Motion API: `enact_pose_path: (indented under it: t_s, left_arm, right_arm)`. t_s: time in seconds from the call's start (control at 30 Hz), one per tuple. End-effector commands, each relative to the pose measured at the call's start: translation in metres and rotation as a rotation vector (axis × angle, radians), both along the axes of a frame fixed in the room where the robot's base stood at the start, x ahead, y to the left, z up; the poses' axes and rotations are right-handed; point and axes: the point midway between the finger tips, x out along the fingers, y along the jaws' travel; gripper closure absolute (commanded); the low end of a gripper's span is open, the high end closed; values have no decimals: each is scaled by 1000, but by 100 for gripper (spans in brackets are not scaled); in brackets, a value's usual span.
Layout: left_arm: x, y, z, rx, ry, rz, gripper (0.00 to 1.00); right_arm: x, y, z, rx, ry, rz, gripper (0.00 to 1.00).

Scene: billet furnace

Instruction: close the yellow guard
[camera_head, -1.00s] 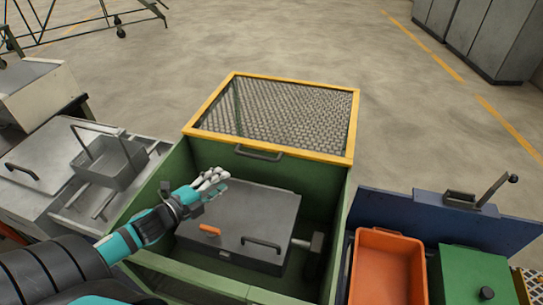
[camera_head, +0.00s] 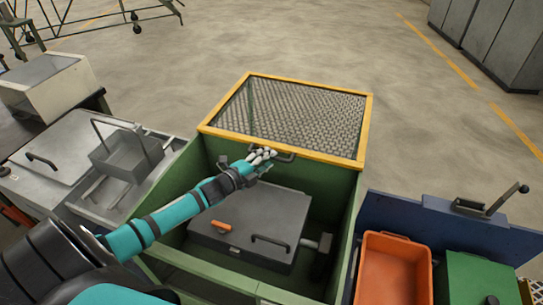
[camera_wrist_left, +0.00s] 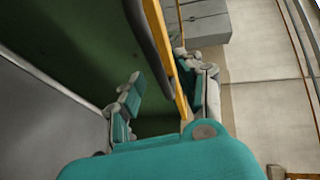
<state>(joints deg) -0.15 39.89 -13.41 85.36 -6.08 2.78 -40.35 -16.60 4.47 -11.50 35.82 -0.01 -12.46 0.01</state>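The yellow guard (camera_head: 213,112), a yellow frame with grey mesh, is at the back of the green box (camera_head: 180,190), whose front part is uncovered. Its dark handle (camera_head: 286,156) is on the frame's near bar. My left gripper (camera_head: 264,157) is at this handle, covering its left part. In the left wrist view, my left gripper (camera_wrist_left: 160,78) has its fingers apart. The dark handle (camera_wrist_left: 148,35) and the guard's yellow bar (camera_wrist_left: 158,28) show between them; contact is unclear. My right gripper is not in view.
A grey lidded box (camera_head: 250,235) with an orange grip and a dark handle sits inside the green box. An orange bin (camera_head: 392,275) and a green lidded box (camera_head: 475,280) stand to the right. A grey basket (camera_head: 128,160) is at left.

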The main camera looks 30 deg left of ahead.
Motion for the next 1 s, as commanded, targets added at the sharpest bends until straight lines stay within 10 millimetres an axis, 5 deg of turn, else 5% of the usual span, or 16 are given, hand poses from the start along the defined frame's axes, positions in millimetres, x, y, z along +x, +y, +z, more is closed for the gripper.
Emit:
enact_pose_path:
  t_s: [0.2, 0.57, 0.83, 1.0]
  left_arm:
    - [21, -3, -4, -2, 0, 1, 64]
    - [24, -4, -5, -1, 1, 0, 64]
    - [24, -4, -5, -1, 1, 0, 99]
    - [24, -4, -6, 0, 2, 1, 100]
  right_arm:
    - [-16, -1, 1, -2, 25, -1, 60]
    - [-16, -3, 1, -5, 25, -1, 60]
    - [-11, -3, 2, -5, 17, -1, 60]
    - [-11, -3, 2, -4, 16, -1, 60]
